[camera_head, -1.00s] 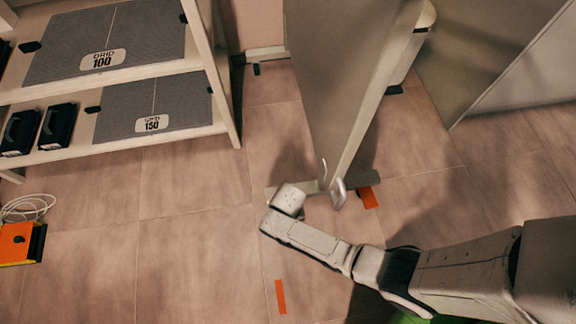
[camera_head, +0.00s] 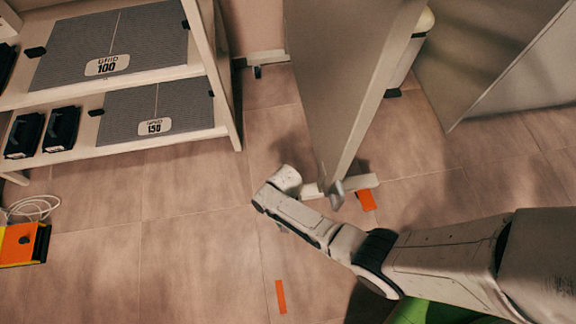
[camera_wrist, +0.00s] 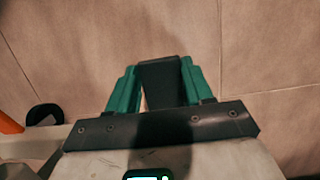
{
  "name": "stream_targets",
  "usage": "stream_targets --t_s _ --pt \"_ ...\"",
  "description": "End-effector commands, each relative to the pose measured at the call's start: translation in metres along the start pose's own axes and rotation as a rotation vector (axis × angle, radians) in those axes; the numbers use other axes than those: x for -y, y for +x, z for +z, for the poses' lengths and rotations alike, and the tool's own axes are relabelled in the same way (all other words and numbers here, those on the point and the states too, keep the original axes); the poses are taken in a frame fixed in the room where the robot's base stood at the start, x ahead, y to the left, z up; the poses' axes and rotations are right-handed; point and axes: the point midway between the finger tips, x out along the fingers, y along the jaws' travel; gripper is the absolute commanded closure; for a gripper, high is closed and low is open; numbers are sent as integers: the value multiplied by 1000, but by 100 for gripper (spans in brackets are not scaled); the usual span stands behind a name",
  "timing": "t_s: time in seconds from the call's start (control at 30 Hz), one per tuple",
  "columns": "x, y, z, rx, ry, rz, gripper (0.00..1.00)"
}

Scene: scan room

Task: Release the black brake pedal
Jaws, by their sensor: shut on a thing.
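A grey upright panel (camera_head: 345,85) stands on a pale foot bar (camera_head: 358,184) on the tiled floor. In the wrist view, my gripper (camera_wrist: 159,72) has its green fingers shut on a black flat piece, the brake pedal (camera_wrist: 160,82), which sticks out between them. In the head view my wrist (camera_head: 285,182) is low beside the left end of the foot bar, and it hides the fingers and the pedal. Whether the pedal is up or down cannot be told. A small metal part (camera_head: 337,193) shows at the panel's lower edge.
A shelf unit (camera_head: 172,148) with grey grids and black boxes stands at the left. An orange case (camera_head: 18,244) with a white cable lies on the floor. Orange tape (camera_head: 366,201) lies by the foot bar and another strip (camera_head: 281,297) nearer. The floor between shelf and panel is clear.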

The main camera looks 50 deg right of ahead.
Motion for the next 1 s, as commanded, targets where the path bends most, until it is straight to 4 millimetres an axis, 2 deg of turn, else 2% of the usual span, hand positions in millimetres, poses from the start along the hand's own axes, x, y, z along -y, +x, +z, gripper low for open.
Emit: stream_targets --t_s 0.4,0.97,1.0 --pt "0 -12 -4 218 2 0 100" --pt "0 -14 -4 256 0 1 100" --pt "0 -15 -4 256 0 1 46"
